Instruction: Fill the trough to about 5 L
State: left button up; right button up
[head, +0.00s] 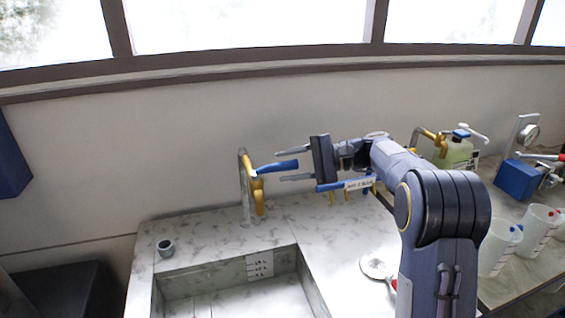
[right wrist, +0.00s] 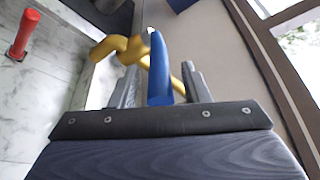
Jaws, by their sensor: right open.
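The trough (head: 177,286) is a marble-patterned basin sunk in the counter, with a white marked scale (head: 260,265) on its back inner wall. No water clearly shows in it. Behind it stands a brass tap (head: 246,184) with a blue lever (head: 272,168) pointing right. My right gripper (head: 280,166) is open, its fingers reaching left on either side of the lever. In the right wrist view the lever (right wrist: 159,72) stands between the two apart fingers, with the yellow tap body (right wrist: 125,47) beyond. I cannot tell whether a finger touches it. My left gripper is not in view.
A labelled blue bar (head: 358,184) with brass parts lies behind my right arm. A round metal piece (head: 376,265) lies right. Clear beakers (head: 497,247), a yellow-green container (head: 458,152) and a blue gauge block (head: 517,180) stand farther right.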

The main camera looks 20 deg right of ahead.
jog(key=shift+w+a+f, duration=0.15)
jog(key=shift+a, duration=0.5)
grip_shut()
